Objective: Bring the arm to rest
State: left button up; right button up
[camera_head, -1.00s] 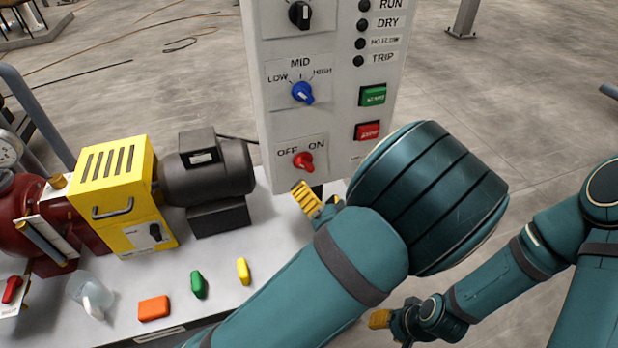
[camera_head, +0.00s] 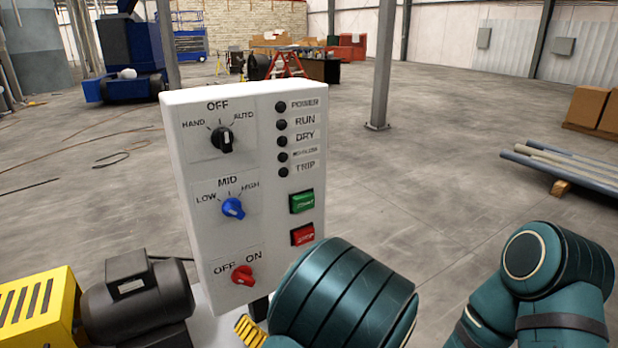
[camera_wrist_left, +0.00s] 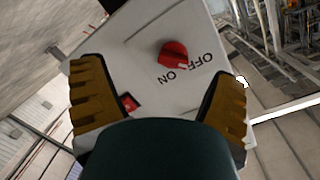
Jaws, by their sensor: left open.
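My left gripper (camera_head: 250,330) shows at the bottom of the head view as a yellow-padded finger just below the white control panel (camera_head: 180,170); my teal arm hides the rest of it. In the left wrist view my left gripper (camera_wrist_left: 160,95) is open, its two yellow-padded fingers apart with nothing between the tips. The panel's red OFF/ON knob (camera_wrist_left: 173,52) lies beyond the fingers, clear of them. The red knob (camera_head: 243,275) also shows in the head view. My right arm is at the lower right; its gripper is out of view.
The panel also has a black knob (camera_head: 222,139), a blue knob (camera_head: 233,209), a green button (camera_head: 301,202), a red button (camera_head: 302,235) and several dark lamps. A dark motor (camera_head: 137,303) and yellow housing (camera_head: 40,310) stand left. Open floor lies behind, with a post (camera_head: 383,65).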

pick_arm(q)
jog(key=s+a+f+n+g+h, duration=0.1)
jog(key=s+f+g+h, duration=0.15)
jog(key=f, duration=0.45)
jog(key=s+a+f+g+h, duration=0.1)
jog(key=f+g+h, duration=0.2)
jog(key=f, duration=0.4)
jog(key=s+d+f+n+g+h, duration=0.1)
jog(key=s+f+g+h, duration=0.1)
jog(key=s, duration=0.3)
jog(key=s+d+f+n+g+h, duration=0.1)
jog(key=s+d+f+g+h, duration=0.1)
jog(key=s+g+h, duration=0.3)
jog(key=shift+s+f+n, duration=0.3)
jog(key=shift+s+f, duration=0.15)
jog(key=shift+s, duration=0.2)
